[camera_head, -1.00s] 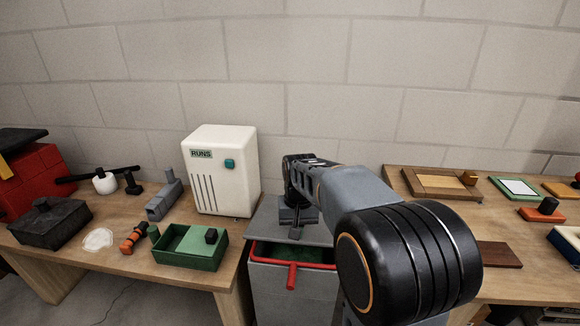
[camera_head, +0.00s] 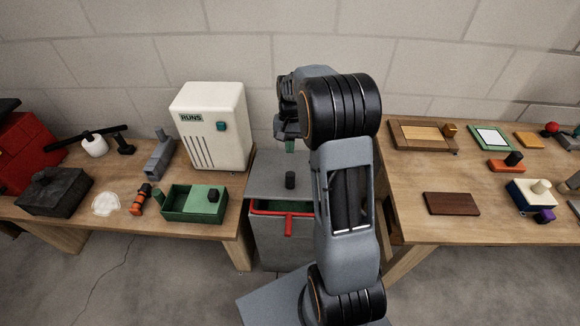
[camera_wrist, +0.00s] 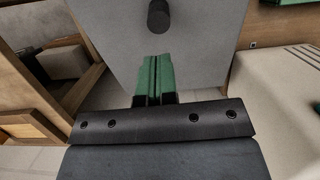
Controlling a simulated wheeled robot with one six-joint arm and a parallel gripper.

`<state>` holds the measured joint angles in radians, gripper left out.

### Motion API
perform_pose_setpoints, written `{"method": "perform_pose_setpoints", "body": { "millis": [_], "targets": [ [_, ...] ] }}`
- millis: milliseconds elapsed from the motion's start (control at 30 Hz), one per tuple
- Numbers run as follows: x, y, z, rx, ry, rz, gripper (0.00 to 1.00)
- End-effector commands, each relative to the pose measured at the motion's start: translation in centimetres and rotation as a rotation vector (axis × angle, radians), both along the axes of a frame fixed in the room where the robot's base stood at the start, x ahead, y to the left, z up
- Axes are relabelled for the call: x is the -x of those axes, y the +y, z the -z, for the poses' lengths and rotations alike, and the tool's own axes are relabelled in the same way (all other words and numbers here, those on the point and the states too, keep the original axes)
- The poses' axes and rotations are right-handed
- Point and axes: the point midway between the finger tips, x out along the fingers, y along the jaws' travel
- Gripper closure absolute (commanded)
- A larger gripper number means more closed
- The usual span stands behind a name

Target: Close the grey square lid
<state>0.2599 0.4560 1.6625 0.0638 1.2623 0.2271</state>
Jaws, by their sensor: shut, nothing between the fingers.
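In the wrist view the fingers (camera_wrist: 155,75) point at the grey lid (camera_wrist: 205,45), with the knob (camera_wrist: 158,16) ahead. I cannot tell whether the fingertips touch the lid. My arm hides the lid's right part.
A red handle (camera_head: 287,222) sticks out at the bin's front. A white heater box (camera_head: 210,125) stands close on the left table, with a green tray (camera_head: 180,207) before it. The right table (camera_head: 410,220) holds a framed wooden board (camera_head: 420,135) and a brown slab (camera_head: 452,204).

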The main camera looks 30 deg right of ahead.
Motion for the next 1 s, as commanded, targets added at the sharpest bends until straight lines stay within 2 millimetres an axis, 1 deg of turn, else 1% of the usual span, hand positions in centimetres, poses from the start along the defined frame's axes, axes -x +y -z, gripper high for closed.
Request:
{"method": "perform_pose_setpoints", "body": {
  "millis": [33,200,300,433,633,1000],
  "targets": [
    [0.3,0.2,1.1,-0.001,0.004,0.000,1.00],
    [0.9,0.5,4.0,-0.001,0.002,0.000,1.00],
    [1.2,0.7,5.4,-0.001,0.003,0.000,1.00],
    [1.5,0.8,6.8,-0.001,0.002,0.000,1.00],
    [1.8,1.0,7.9,-0.001,0.000,0.000,1.00],
    [1.8,1.0,8.1,0.000,-0.001,0.000,1.00]
  ]
}}
